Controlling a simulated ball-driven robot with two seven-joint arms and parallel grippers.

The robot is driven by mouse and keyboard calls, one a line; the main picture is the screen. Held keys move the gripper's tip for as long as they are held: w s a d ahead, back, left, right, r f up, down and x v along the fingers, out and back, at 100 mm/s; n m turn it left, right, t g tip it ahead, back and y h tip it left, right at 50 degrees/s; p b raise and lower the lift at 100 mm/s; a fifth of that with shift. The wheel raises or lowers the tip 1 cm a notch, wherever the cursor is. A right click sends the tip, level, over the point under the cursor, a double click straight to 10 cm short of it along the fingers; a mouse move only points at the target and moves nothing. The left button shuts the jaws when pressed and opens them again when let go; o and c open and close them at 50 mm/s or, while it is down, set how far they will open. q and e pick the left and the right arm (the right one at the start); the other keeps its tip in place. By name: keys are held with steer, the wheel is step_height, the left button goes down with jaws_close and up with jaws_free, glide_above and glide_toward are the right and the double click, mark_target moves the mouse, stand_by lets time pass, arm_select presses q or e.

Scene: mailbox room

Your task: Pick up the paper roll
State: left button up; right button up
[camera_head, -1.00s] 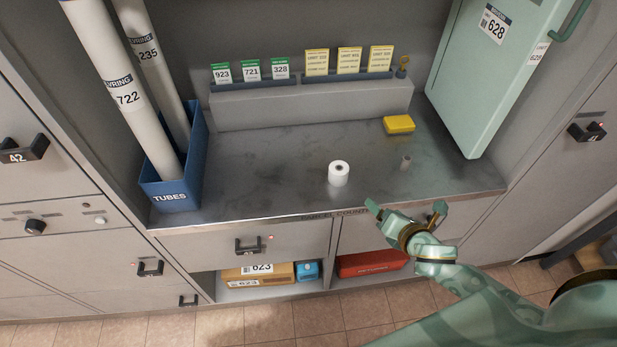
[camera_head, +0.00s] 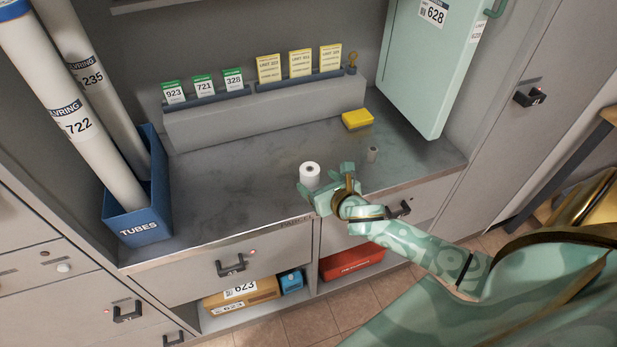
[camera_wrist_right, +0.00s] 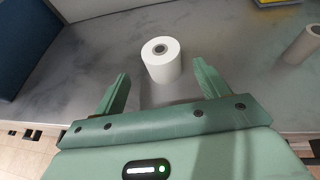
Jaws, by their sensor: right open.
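The white paper roll (camera_head: 309,174) stands upright on the grey metal counter (camera_head: 240,205), near its front edge. It also shows in the right wrist view (camera_wrist_right: 161,62), just beyond and between the fingers. My right gripper (camera_head: 325,181) is open and empty at the counter's front edge, close to the roll. In the wrist view its two fingers (camera_wrist_right: 160,82) are spread wider than the roll, with the roll ahead of the tips. My left gripper is not in view.
A small grey cylinder (camera_head: 372,154) stands right of the roll, and a yellow block (camera_head: 357,119) lies behind. A blue tube bin (camera_head: 140,222) stands at the left. A green cabinet (camera_head: 425,75) hangs at the right.

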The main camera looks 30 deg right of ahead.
mark_target(307, 171)
steer(key=x, duration=0.3)
steer(key=shift+b, duration=0.35)
steer(key=b+x, duration=0.2)
steer(key=x, duration=0.3)
steer(key=shift+d, duration=0.15)
steer(key=shift+r, duration=0.15)
steer(key=c, duration=1.1)
